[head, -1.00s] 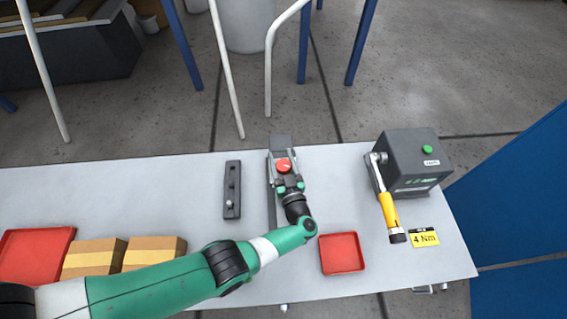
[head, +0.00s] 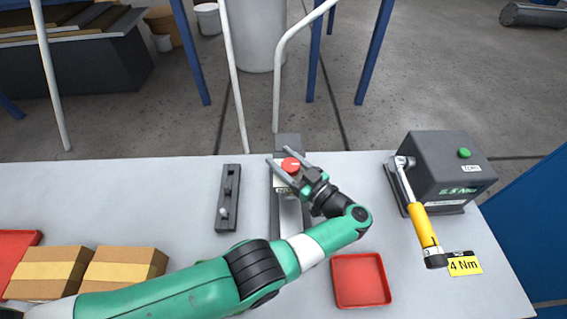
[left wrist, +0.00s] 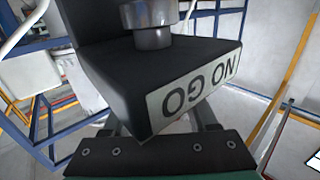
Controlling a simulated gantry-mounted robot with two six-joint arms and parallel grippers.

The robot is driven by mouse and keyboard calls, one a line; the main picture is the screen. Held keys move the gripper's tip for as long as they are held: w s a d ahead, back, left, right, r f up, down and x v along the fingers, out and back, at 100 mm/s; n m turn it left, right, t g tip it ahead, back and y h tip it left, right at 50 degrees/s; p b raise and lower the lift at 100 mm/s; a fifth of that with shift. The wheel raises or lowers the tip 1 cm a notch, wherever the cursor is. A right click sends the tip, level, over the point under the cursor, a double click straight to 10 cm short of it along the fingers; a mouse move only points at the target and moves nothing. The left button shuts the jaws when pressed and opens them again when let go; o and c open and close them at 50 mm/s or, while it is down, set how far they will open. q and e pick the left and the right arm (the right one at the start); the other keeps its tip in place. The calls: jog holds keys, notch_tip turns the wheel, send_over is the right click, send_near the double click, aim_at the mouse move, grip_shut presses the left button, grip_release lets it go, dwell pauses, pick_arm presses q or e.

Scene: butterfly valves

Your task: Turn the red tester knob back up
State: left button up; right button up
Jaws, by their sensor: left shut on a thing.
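The red tester knob (head: 291,165) sits on top of the dark tester stand (head: 288,141) near the table's back edge. My left gripper (head: 285,163) comes in from the lower right, with one finger on each side of the knob, shut on it. My right gripper is not in view.
A dark slotted bar (head: 228,198) lies left of the tester. A red tray (head: 360,280) is at the front. A yellow-handled wrench (head: 421,225) leans from a dark box (head: 447,165) with a green display. Cardboard boxes (head: 125,267) stand at left.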

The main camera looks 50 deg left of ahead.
aim_at(297, 174)
pick_arm(q)
jog(key=shift+r, duration=0.1)
jog(key=o, duration=1.4)
jog(key=shift+c, duration=0.2)
jog(key=d+b, duration=0.1)
jog(key=d, duration=0.1)
jog(key=d+b, duration=0.2)
jog(key=d+f+b, duration=0.1)
jog(key=d, duration=0.1)
jog(key=shift+w+b, duration=0.1)
jog(key=shift+b, duration=0.2)
jog(key=d+b, duration=0.5)
jog(key=shift+r+b, duration=0.1)
jog(key=shift+b, duration=0.3)
jog(key=shift+d+r, duration=0.3)
jog(key=shift+r, duration=0.1)
